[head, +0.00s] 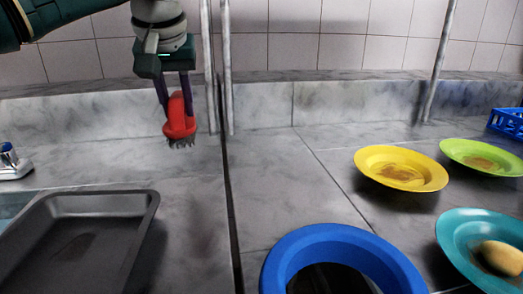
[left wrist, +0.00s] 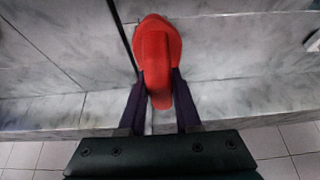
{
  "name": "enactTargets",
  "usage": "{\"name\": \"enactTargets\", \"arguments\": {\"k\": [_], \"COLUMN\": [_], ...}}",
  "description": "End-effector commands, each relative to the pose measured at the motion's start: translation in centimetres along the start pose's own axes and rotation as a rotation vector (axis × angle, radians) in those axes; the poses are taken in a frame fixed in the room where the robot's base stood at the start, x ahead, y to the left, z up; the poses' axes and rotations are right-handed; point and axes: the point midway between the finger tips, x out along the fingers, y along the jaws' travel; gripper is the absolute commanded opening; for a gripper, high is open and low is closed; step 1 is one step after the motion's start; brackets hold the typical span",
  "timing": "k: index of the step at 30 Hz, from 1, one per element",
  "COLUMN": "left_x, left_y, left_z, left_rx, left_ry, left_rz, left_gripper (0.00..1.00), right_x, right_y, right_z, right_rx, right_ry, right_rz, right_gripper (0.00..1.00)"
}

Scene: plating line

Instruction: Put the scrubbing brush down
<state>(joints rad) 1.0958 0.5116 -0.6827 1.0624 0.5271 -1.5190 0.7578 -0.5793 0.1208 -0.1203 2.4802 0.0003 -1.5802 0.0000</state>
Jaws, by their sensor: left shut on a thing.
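My left gripper (head: 174,92) is shut on the red scrubbing brush (head: 180,122). In the head view it hangs down over the grey counter at the upper left, with the brush's bristles pointing down. The brush appears to be above the counter, not touching it. In the left wrist view, the brush (left wrist: 159,50) sits between the two dark fingers of the gripper (left wrist: 160,98), its handle held by them. My right gripper is in neither view.
A blue ring-shaped thing (head: 340,238), a yellow plate (head: 370,158), a green plate (head: 455,150), a teal plate (head: 452,235) and a blue basket (head: 507,122) stand right. Upright poles (head: 227,70) rise behind. The counter's middle is clear.

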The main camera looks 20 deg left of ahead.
Motion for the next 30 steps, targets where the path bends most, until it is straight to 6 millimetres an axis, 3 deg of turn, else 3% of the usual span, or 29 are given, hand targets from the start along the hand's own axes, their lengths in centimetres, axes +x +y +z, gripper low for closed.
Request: {"name": "enactTargets", "arguments": {"k": [3,16,30], "left_x": [2.7,7.6,8.6], "left_y": [0.0,0.1,0.1], "left_z": [1.5,4.1,4.5], "left_rx": [0.001,0.0,-0.001], "left_ry": [-0.002,-0.001,0.001], "left_rz": [-0.002,-0.001,0.001], "left_gripper": [0.0,0.0,0.0], "right_x": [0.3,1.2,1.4], "right_y": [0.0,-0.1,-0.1], "right_z": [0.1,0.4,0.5], "right_rx": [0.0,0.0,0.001], "right_ry": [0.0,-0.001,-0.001], "right_rz": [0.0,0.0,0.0], "right_gripper": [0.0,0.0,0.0]}}
